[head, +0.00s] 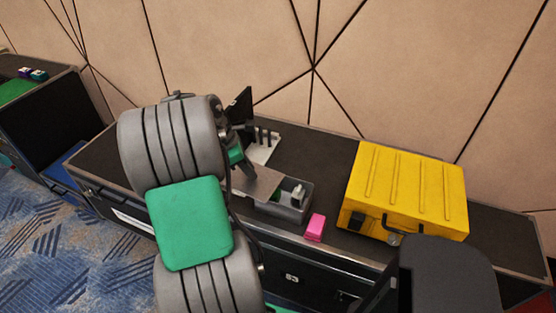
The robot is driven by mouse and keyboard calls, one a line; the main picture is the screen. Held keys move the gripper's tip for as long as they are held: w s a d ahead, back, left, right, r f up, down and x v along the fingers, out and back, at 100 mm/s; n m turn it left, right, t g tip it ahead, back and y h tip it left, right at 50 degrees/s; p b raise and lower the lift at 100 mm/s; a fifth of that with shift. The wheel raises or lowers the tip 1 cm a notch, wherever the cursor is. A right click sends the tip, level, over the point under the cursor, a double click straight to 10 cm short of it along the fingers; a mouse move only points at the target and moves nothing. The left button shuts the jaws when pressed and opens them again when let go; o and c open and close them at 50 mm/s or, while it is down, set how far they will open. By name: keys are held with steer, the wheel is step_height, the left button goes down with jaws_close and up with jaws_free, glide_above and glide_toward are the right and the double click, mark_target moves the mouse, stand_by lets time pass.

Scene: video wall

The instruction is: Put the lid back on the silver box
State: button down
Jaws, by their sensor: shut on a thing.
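The silver box (302,217) stands on the dark counter in the head view, near its front edge. Its right part is open and shows a small pale thing (297,195) inside. The flat grey lid (263,182) is over the left part of the box, offset to the left. My gripper (250,173) is shut on the lid at its left side. My arm partly hides the gripper and the left end of the box. I cannot tell whether the lid touches the box rim.
A large yellow case (408,190) stands further right. A light holder with dark upright pegs (263,146) is behind the lid.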

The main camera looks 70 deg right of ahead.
steer(key=r+n, duration=0.1)
glide_above(283, 177)
steer(key=shift+w+p, duration=0.2)
steer(key=shift+p, duration=0.1)
steer(key=shift+s, duration=0.2)
step_height(283, 177, down, 5)
steer(key=b, duration=0.6)
steer(key=shift+r, duration=0.1)
steer(key=shift+f, duration=0.8)
steer(key=shift+d+r+p, duration=0.1)
steer(key=shift+p, duration=1.05)
steer(key=shift+f+p, duration=0.2)
steer(key=shift+p, duration=0.65)
stand_by(0.4)
